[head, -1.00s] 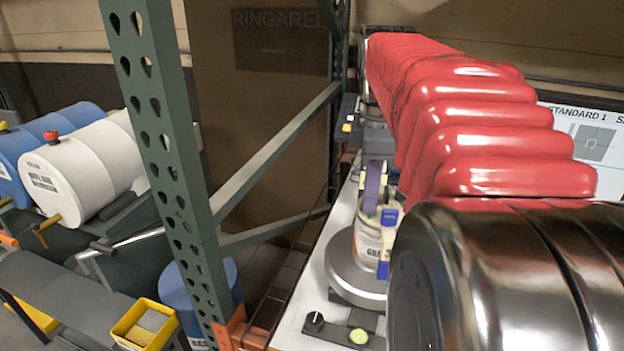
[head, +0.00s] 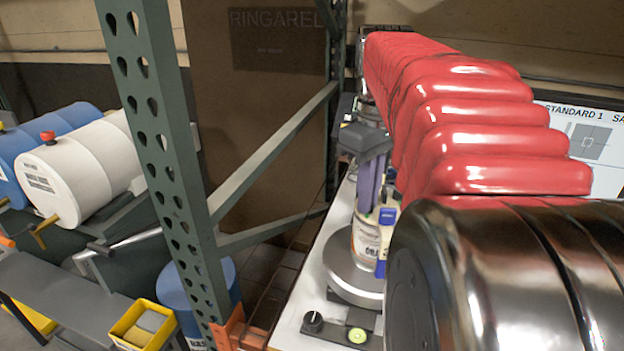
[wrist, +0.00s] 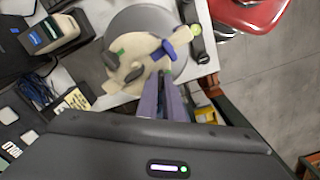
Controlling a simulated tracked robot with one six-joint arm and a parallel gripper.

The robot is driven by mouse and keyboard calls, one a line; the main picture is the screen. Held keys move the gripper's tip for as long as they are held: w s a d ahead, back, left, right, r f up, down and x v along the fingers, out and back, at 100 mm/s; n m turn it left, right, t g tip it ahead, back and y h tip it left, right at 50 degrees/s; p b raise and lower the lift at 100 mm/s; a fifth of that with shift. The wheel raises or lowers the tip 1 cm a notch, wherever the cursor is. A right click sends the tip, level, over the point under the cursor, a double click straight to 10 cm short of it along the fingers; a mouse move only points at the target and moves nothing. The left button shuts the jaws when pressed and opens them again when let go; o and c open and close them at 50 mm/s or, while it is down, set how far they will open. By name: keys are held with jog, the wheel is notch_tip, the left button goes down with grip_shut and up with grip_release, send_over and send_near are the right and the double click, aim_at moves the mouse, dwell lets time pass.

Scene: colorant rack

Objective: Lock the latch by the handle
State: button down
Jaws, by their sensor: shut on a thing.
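My gripper (head: 366,200) reaches down at the can from behind, with a dark grey body and long purple fingers. In the wrist view my gripper (wrist: 165,75) has its fingers close together at the can's near edge. They are shut on a small green-tipped piece there, apparently the latch handle (wrist: 167,72), mostly hidden by the fingertips. The cream can (head: 366,240) stands upright on a round grey plate. A blue clip-like part (head: 382,267) is on its right side; it also shows in the wrist view (wrist: 177,42). The lid carries dark pieces; the latch's exact position is unclear.
A green perforated post (head: 165,160) stands left of the bench. A screen (head: 592,140) is at right.

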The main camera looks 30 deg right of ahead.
jog(key=m, duration=0.3)
jog(key=shift+m, duration=0.4)
jog(key=m, duration=0.4)
jog(key=c, duration=1.9)
grip_release()
jog(key=shift+r, duration=0.1)
notch_tip(320, 180, up, 14)
jog(key=shift+f, duration=0.25)
